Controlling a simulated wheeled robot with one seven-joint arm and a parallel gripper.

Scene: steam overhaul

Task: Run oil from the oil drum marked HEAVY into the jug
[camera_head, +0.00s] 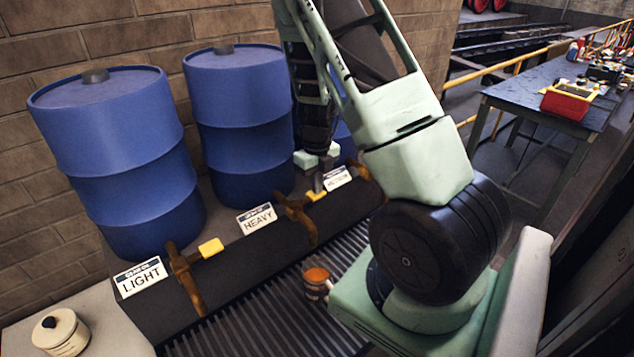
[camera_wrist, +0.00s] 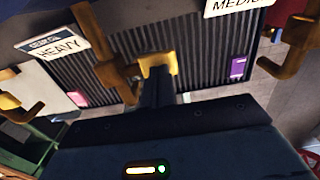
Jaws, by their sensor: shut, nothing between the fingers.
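The HEAVY sign (camera_head: 257,219) stands before the middle blue drum (camera_head: 240,120). Its brown tap (camera_head: 297,214) has a yellow handle (camera_head: 317,196) pointing sideways to the right; in the wrist view this handle (camera_wrist: 157,62) is just beyond my fingers. My gripper (camera_head: 318,184) is shut and empty, its tips at the handle; whether they touch it I cannot tell. A small round vessel with an orange-brown inside (camera_head: 316,275), seemingly the jug, stands on the grating below the tap, partly hidden by my arm. I see no oil stream.
The LIGHT drum (camera_head: 115,150) and its tap (camera_head: 183,275) stand left. The MEDIUM sign (camera_wrist: 238,5) and another tap (camera_wrist: 292,50) are right. A lidded white pot (camera_head: 60,332) sits bottom left. A workbench (camera_head: 535,95) with a red box stands at the right.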

